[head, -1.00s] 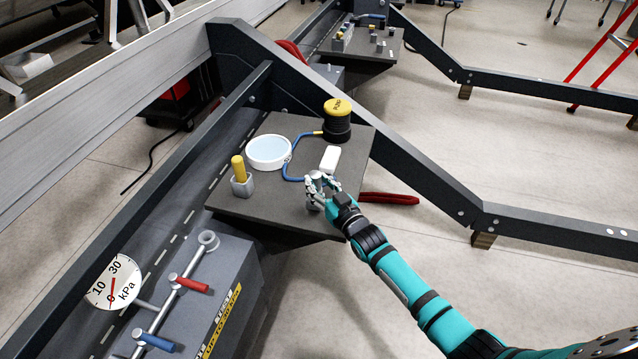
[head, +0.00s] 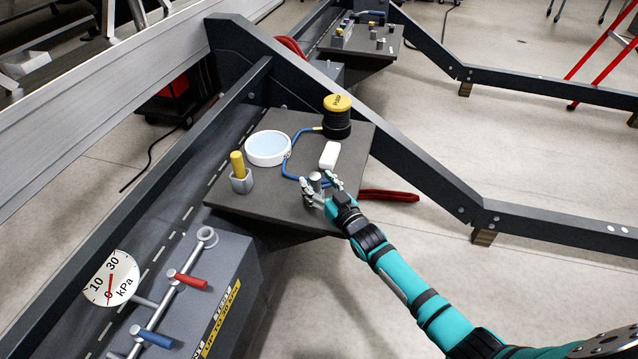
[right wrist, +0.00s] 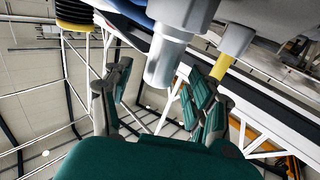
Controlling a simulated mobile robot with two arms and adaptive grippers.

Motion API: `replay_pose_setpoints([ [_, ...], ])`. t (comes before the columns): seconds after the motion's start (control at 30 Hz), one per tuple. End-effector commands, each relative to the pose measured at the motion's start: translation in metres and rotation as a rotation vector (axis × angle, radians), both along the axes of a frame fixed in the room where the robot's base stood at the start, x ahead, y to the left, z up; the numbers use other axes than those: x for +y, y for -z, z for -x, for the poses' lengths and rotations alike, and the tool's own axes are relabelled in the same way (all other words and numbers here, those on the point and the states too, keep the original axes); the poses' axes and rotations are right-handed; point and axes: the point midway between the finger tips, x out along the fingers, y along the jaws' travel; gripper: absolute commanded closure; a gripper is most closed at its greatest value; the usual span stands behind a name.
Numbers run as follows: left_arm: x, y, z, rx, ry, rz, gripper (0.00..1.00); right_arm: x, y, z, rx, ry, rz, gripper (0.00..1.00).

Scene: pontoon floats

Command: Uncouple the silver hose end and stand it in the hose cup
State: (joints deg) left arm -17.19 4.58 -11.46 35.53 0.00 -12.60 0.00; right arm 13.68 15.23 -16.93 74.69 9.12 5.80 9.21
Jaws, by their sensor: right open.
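The silver hose end (head: 315,179) stands upright near the front right of the dark platform, with the blue hose (head: 284,171) running close to it. My right gripper (head: 321,188) is open, with a finger on each side of the silver piece. In the right wrist view the silver cylinder (right wrist: 168,58) shows between the spread fingers (right wrist: 160,92), and I see a gap on both sides. My left gripper is out of view.
A gauge (head: 110,278) and red and blue valve handles are at lower left. Dark beams flank the platform.

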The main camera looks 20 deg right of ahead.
Motion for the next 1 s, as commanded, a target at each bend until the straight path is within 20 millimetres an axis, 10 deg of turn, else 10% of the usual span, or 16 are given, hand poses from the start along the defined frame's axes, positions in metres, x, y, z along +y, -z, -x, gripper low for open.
replay_pose_setpoints([
  [0.7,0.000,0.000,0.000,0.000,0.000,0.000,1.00,-0.024,0.001,0.106,0.001,0.000,0.000,0.41],
  [1.0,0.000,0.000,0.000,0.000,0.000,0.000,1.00,-0.026,0.000,0.117,0.000,0.000,0.000,0.41],
])
